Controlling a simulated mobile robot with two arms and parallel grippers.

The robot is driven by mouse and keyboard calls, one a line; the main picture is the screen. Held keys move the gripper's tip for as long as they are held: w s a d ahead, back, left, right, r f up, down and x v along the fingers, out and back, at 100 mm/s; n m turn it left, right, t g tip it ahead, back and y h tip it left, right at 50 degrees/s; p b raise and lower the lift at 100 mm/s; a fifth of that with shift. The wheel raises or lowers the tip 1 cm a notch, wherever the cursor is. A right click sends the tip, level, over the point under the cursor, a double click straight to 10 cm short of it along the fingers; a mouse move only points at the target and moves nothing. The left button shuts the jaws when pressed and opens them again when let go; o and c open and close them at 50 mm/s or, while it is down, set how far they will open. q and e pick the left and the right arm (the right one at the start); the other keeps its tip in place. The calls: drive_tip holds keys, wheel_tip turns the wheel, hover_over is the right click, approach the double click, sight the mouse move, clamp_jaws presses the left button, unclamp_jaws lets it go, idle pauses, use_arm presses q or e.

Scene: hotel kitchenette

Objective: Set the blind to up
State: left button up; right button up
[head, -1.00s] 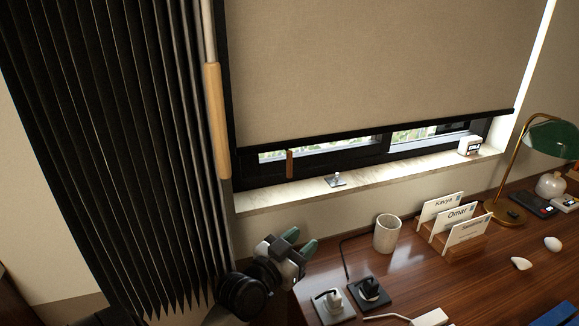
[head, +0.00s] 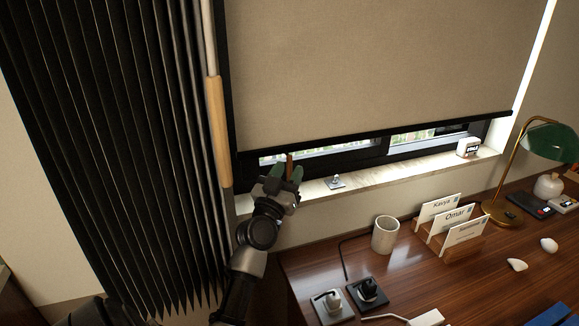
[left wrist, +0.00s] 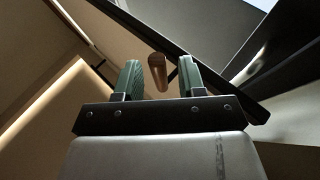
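The beige roller blind (head: 370,70) hangs low over the window, with a narrow strip of glass showing under its dark bottom bar (head: 400,130). A small wooden pull (head: 289,160) hangs near the bar's left end, its lower part hidden behind my left gripper in the head view. My left gripper (head: 284,174) is raised at the pull. In the left wrist view its green fingers (left wrist: 158,80) are open, with the round wooden pull (left wrist: 157,70) between them and gaps on both sides. My right gripper is not in view.
A black pleated curtain with a wooden-handled wand (head: 217,130) hangs just left of my arm. The sill holds a small metal item (head: 336,182) and a white box (head: 468,147). The desk below holds a cup (head: 385,235), name cards (head: 455,222) and a green lamp (head: 550,142).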

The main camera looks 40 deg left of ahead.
use_arm(q)
drive_tip(key=shift+w+a+r, duration=0.15)
drive_tip(key=shift+w+r, duration=0.05)
drive_tip(key=shift+w, duration=0.25)
drive_tip(key=shift+c, duration=0.2)
clamp_jaws()
wheel_tip(320, 180, up, 15)
drive_tip(key=p, duration=1.3)
drive_tip(key=shift+f, duration=0.15)
drive_tip(key=shift+o, duration=0.2)
unclamp_jaws()
